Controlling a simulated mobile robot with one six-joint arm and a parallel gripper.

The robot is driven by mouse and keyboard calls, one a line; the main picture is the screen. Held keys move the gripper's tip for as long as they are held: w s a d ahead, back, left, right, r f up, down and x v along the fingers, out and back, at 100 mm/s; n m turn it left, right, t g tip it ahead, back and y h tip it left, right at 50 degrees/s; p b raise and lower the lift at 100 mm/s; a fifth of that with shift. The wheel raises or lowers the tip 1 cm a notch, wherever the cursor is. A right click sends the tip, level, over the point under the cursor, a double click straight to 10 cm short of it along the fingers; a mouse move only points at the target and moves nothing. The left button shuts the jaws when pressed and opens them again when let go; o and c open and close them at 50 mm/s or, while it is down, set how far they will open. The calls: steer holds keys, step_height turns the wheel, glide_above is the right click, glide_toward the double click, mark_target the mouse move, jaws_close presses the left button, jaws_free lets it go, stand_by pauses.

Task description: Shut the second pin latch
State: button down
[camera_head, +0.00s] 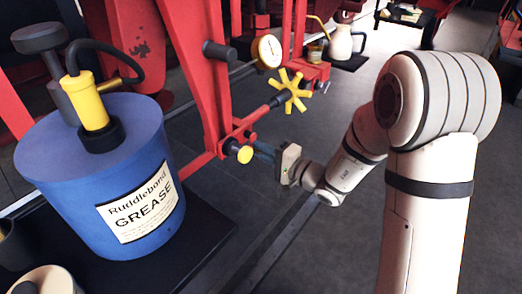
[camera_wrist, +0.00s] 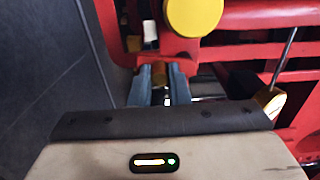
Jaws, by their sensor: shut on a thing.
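My gripper (camera_head: 262,150) reaches the red frame from the right, beside a yellow round knob (camera_head: 245,154). In the wrist view, the two blue-grey fingers of my gripper (camera_wrist: 160,77) point at the red frame, just below the yellow round knob (camera_wrist: 193,14). They are closed around a small brownish part, which looks like the pin latch (camera_wrist: 158,70). Most of this part is hidden between the fingers, so I cannot tell its exact position. The round knob itself is outside the fingers.
A blue grease drum (camera_head: 105,185) stands at the left on a dark surface. A yellow star-shaped handwheel (camera_head: 290,92) and a round gauge (camera_head: 267,52) sit above my gripper. A pale jug (camera_head: 341,43) stands farther back. Open grey floor (camera_head: 320,125) lies behind my arm.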

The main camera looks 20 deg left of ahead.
steer(key=shift+s+a+b, duration=0.1)
steer(key=shift+s+b, duration=0.1)
steer(key=shift+b, duration=0.1)
stand_by(0.4)
steer(key=shift+s+a, duration=0.1)
steer(key=shift+s, duration=0.1)
steer(key=shift+s+r, duration=0.1)
steer(key=shift+r, duration=0.1)
steer(key=shift+s+a, duration=0.1)
steer(key=shift+s+a+r+b, duration=0.15)
steer(key=shift+s+r+b, duration=0.2)
steer(key=shift+r+b, duration=0.1)
steer(key=shift+r, duration=0.15)
